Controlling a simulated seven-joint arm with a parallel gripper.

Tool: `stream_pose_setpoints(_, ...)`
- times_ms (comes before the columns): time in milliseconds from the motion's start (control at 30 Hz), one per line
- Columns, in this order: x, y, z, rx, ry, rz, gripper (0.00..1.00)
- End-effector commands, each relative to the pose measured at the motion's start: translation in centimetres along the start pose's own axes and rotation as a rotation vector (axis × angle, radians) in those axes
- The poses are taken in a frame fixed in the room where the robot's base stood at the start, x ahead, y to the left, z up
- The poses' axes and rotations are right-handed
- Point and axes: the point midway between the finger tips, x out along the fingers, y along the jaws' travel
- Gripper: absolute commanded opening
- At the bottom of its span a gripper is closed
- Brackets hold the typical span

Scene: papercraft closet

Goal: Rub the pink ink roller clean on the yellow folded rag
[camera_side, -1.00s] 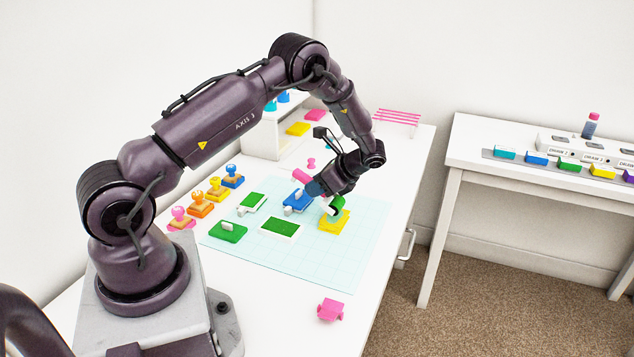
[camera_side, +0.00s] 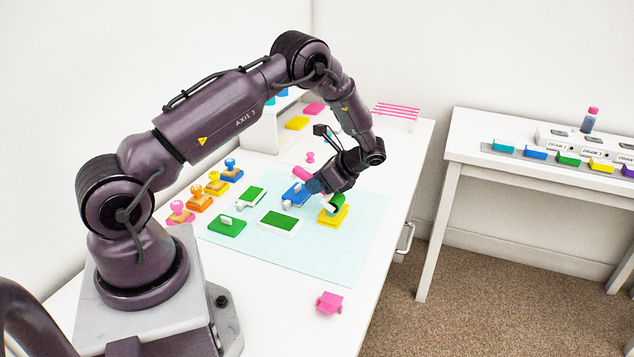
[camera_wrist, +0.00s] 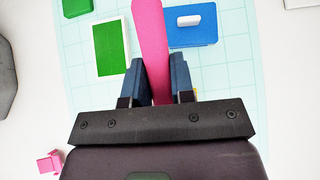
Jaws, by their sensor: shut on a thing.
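My gripper (camera_side: 315,186) is shut on the pink handle of the ink roller (camera_side: 301,173), and its blue fingers clasp it from both sides. The roller's drum shows dark green with a white part and is at the yellow folded rag (camera_side: 332,219). I cannot tell whether drum and rag touch. In the wrist view, the pink handle (camera_wrist: 152,45) runs up from between my gripper's fingers (camera_wrist: 160,80). My gripper hides the drum there and nearly all of the rag.
A blue pad (camera_side: 296,193) lies close to the roller. Green pads (camera_side: 278,221) and a green block (camera_side: 227,227) lie on the gridded mat (camera_side: 330,265). Several stamps (camera_side: 197,200) line the left. A pink piece (camera_side: 329,303) lies near the front edge.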

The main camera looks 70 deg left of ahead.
Motion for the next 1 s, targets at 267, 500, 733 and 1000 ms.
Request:
stream_pose_setpoints(267, 0.19, -0.01, -0.21, 0.000, 0.000, 0.000, 0.00)
stream_pose_setpoints(500, 0.48, -0.03, -0.57, 0.000, 0.000, -0.001, 0.00)
stream_pose_setpoints(733, 0.70, -0.04, -0.83, 0.000, 0.000, -0.001, 0.00)
stream_pose_setpoints(1000, 0.77, -0.56, -0.84, -0.002, 0.000, -0.001, 0.00)
